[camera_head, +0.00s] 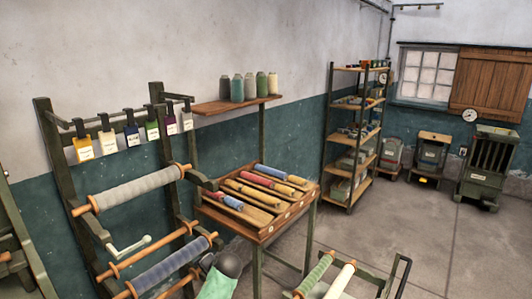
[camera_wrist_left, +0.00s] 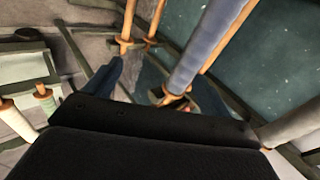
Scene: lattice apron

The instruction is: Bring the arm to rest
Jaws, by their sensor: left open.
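My left arm shows in the head view at the bottom middle, as a dark round joint and a pale green link. My left gripper (camera_head: 207,263) is mostly hidden there, beside the lower roller of the rack. In the left wrist view my left gripper (camera_wrist_left: 172,95) is dark, with one finger clear at the left. It is open, and I see nothing held between its fingers. A blue-grey fabric roller (camera_wrist_left: 205,45) with wooden ends lies just beyond it; the same roller shows in the head view (camera_head: 175,265). My right gripper is not in view.
The green roller rack (camera_head: 50,130) stands close at the left with a grey roll (camera_head: 135,187). A wooden tray table (camera_head: 262,232) of rolls stands behind. A stand with green and cream rolls (camera_head: 313,276) is at the front. Floor (camera_head: 420,235) is clear at right.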

